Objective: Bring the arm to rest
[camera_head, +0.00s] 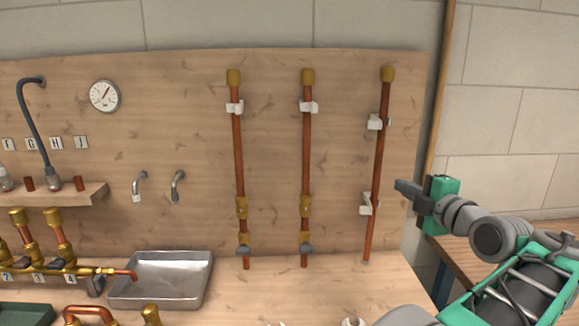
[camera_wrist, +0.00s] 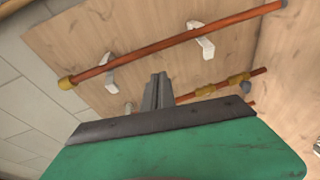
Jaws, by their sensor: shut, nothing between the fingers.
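My gripper (camera_head: 403,187) is at the right in the head view, to the right of the rightmost copper pipe (camera_head: 380,140) and apart from it as far as I can see. Its fingers are shut and empty. In the wrist view my gripper (camera_wrist: 159,78) shows its two fingers together, pointing toward the wooden board. The same pipe seems to cross the upper part of the wrist view (camera_wrist: 180,40), held by white clips.
Two more upright copper pipes (camera_head: 238,150) (camera_head: 306,150) with brass fittings stand on the wooden panel (camera_head: 200,70). A steel tray (camera_head: 160,280) sits on the bench at left. A shelf (camera_head: 60,195) and brass manifold (camera_head: 70,270) are farther left. A wooden post (camera_head: 441,90) edges the panel.

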